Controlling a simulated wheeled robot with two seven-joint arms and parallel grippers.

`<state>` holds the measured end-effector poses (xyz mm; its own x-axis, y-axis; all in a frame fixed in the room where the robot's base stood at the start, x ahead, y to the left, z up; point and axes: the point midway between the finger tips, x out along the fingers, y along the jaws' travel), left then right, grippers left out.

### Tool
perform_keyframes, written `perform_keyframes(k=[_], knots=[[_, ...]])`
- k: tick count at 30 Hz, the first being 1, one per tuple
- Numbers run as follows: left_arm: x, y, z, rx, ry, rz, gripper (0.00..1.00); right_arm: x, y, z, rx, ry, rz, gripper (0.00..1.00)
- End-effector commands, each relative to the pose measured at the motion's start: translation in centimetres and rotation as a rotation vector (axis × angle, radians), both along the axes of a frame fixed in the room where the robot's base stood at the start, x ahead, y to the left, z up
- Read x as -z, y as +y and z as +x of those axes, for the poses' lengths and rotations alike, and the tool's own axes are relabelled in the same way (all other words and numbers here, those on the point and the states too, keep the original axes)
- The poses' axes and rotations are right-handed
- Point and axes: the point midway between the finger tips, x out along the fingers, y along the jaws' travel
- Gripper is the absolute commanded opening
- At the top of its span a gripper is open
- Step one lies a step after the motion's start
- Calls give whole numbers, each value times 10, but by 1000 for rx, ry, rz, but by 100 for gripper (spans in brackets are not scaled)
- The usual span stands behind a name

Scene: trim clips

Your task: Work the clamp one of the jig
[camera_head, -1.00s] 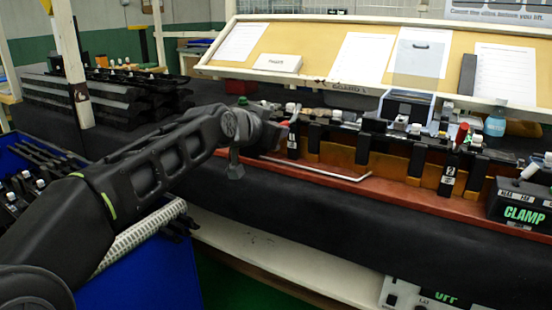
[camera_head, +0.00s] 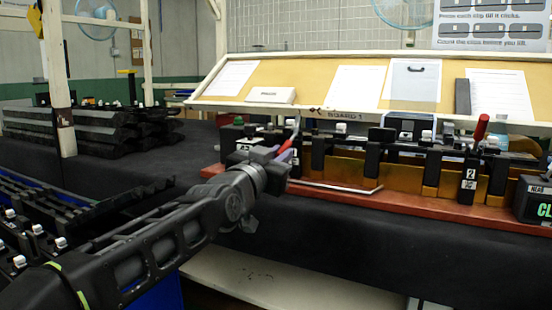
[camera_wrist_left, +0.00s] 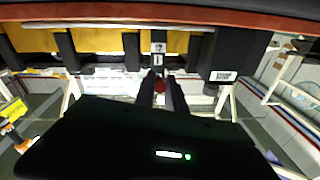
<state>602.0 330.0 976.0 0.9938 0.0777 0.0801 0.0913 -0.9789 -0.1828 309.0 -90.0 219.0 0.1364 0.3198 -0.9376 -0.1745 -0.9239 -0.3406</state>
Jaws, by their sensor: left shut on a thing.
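The jig (camera_head: 400,200) is a long red base with orange panels and black posts on the dark bench. Clamp one's red handle (camera_head: 286,146) shows at the jig's left part, at the end of my left arm. My left gripper (camera_head: 279,156) is shut on this handle. In the left wrist view, the red handle end (camera_wrist_left: 160,86) sits between the two dark fingers, in front of a post with a white label. The fingers and my wrist hide much of clamp one. Clamp two's red handle (camera_head: 481,128) stands tilted above a post marked 2. My right gripper is not in view.
A thin metal rod (camera_head: 335,187) lies along the jig's front. The sloped board (camera_head: 310,79) with papers stands behind. A black box with green lettering (camera_head: 535,203) is at the right end. Stacked black parts (camera_head: 95,135) lie at the back left, with a rack of clips in front.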

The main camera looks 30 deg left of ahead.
Motion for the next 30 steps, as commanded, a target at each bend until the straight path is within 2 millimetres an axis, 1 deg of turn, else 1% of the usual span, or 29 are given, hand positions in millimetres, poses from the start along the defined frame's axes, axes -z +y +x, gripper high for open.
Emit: perform_keyframes(k=[6, 7, 14, 15, 24, 26, 30], knots=[[1, 0, 0, 0, 3, -1, 0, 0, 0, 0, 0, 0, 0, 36], [1, 0, 0, 0, 3, -1, 17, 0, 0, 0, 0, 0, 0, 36], [1, 0, 0, 1, 3, -1, 36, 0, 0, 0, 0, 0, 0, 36], [1, 0, 0, 1, 2, -1, 37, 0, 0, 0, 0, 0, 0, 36], [0, -1, -3, 1, 1, 0, 37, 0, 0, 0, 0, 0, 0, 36], [0, -2, -7, 2, 0, 1, 37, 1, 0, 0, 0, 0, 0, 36], [2, -3, -25, 2, 0, 0, 37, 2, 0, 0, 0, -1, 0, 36]])
